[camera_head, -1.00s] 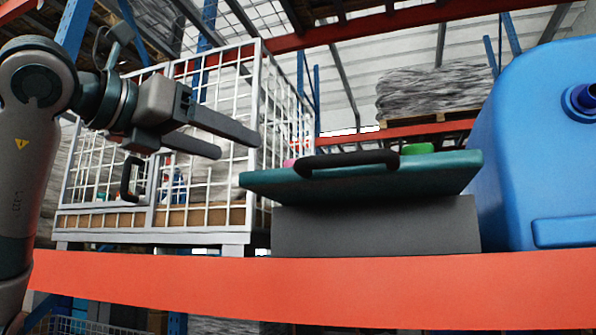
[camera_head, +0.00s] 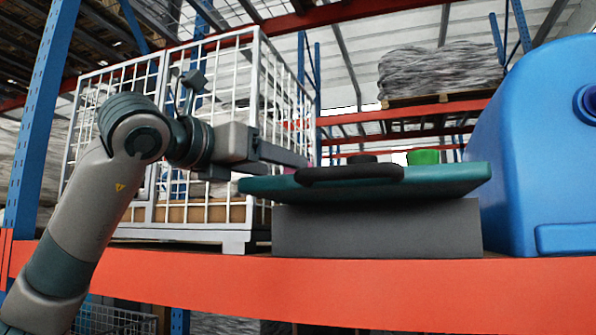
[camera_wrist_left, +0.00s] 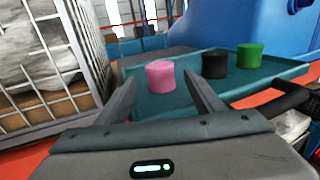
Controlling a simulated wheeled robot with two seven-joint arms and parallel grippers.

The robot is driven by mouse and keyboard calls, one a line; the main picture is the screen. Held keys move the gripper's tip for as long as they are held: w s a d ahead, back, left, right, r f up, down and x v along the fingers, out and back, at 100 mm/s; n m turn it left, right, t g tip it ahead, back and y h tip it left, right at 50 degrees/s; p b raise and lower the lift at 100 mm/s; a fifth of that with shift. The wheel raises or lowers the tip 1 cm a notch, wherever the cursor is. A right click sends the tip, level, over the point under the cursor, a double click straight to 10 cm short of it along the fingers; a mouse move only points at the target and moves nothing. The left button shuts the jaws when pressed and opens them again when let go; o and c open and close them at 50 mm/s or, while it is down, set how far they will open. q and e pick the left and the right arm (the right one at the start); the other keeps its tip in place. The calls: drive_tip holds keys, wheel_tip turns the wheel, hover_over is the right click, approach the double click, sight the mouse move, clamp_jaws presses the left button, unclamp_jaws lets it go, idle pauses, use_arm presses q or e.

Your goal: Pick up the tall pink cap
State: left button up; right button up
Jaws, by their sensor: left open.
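The pink cap (camera_wrist_left: 161,77) stands upright on the teal tray (camera_wrist_left: 150,108) in the left wrist view. My left gripper (camera_wrist_left: 160,84) is open, its two fingers pointing at the pink cap, with the cap showing between the fingertips. I cannot tell the exact gap to it. In the head view my left gripper (camera_head: 284,163) is at the left end of the tray (camera_head: 440,183), just above its level. Only a sliver of the pink cap shows there, behind the finger. My right gripper is not in view.
A black cap (camera_wrist_left: 215,64) and a green cap (camera_wrist_left: 250,56) stand right of the pink one. The tray has a dark handle (camera_head: 350,174) and rests on a grey block (camera_head: 375,228). A wire cage (camera_head: 252,215) is left; a blue tank (camera_head: 545,150) is right.

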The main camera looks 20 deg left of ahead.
use_arm(q)
drive_tip(key=shift+w+d+r+p, duration=0.1)
drive_tip(key=shift+w+r+p, duration=0.2)
drive_tip(key=shift+p, duration=0.2)
drive_tip(key=shift+r+p+x, duration=0.15)
drive_tip(key=shift+p+x, duration=0.45)
drive_tip(key=shift+r+p+x, duration=0.15)
drive_tip(key=shift+p+x, duration=0.9)
drive_tip(key=shift+x, duration=0.35)
drive_tip(key=shift+w+d+f, duration=0.1)
drive_tip(key=shift+w+f, duration=0.1)
drive_tip(key=shift+w, duration=0.05)
drive_tip(key=c, duration=1.1)
